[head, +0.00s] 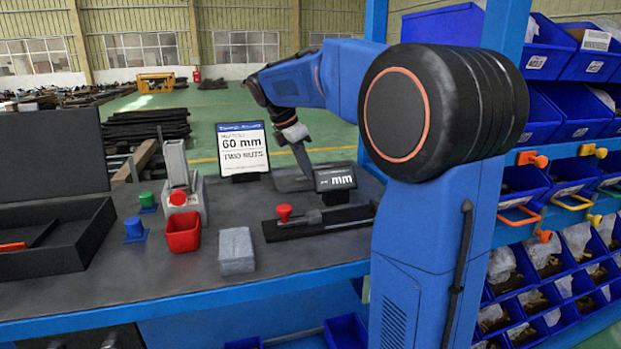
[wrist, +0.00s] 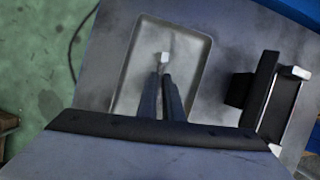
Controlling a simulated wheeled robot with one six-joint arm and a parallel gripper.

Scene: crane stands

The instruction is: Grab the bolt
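A small bolt (wrist: 165,57) with a pale head lies in or just above a shallow grey tray in the wrist view. The tray (wrist: 191,79) also shows in the head view (head: 284,184), lying on the bench. My gripper (wrist: 161,76) points down over the tray, its two dark fingers close together with a narrow gap. The fingertips are right at the bolt's near end, which they partly hide. I cannot tell whether they grip it. In the head view my gripper (head: 304,168) reaches down to the tray behind a small "mm" display; the bolt is not visible there.
The "mm" display (head: 336,180) stands close beside the tray, and a "60 mm" sign (head: 243,148) stands behind. A black gauge with a red knob (head: 284,212), a grey block (head: 236,251) and a red bin (head: 183,232) stand nearer. Blue bins (head: 545,50) fill the right rack.

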